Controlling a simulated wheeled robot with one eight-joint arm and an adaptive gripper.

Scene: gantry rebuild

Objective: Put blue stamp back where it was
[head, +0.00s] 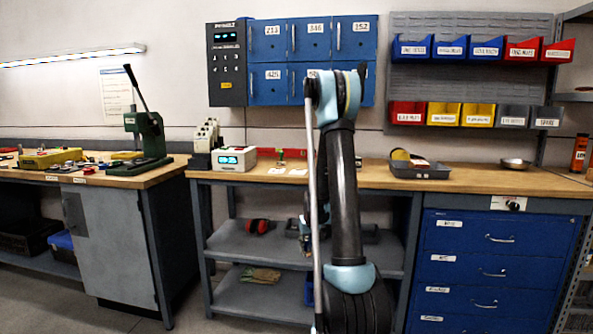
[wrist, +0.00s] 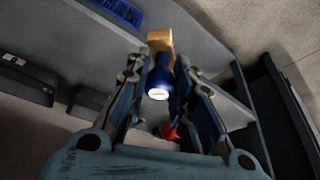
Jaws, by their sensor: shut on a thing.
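The blue stamp (wrist: 161,76) is between the fingers of my gripper (wrist: 160,68) in the wrist view. It has a dark blue body and a pale round end facing the camera. A tan-yellow block (wrist: 160,40) shows at its far end; I cannot tell whether it is part of the stamp. My gripper is shut on the stamp. In the head view my arm hangs in front of the workbench (head: 460,178). Part of my gripper (head: 304,232) shows beside the arm near the upper shelf; the stamp is hidden there.
Below the bench, the upper shelf (head: 226,245) holds red earmuffs (head: 259,226). The lower shelf (head: 235,298) holds gloves (head: 262,275). A white device (head: 234,159) and a grey tray (head: 420,171) stand on the bench. Blue drawers (head: 490,265) fill the right. A green press (head: 147,135) stands left.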

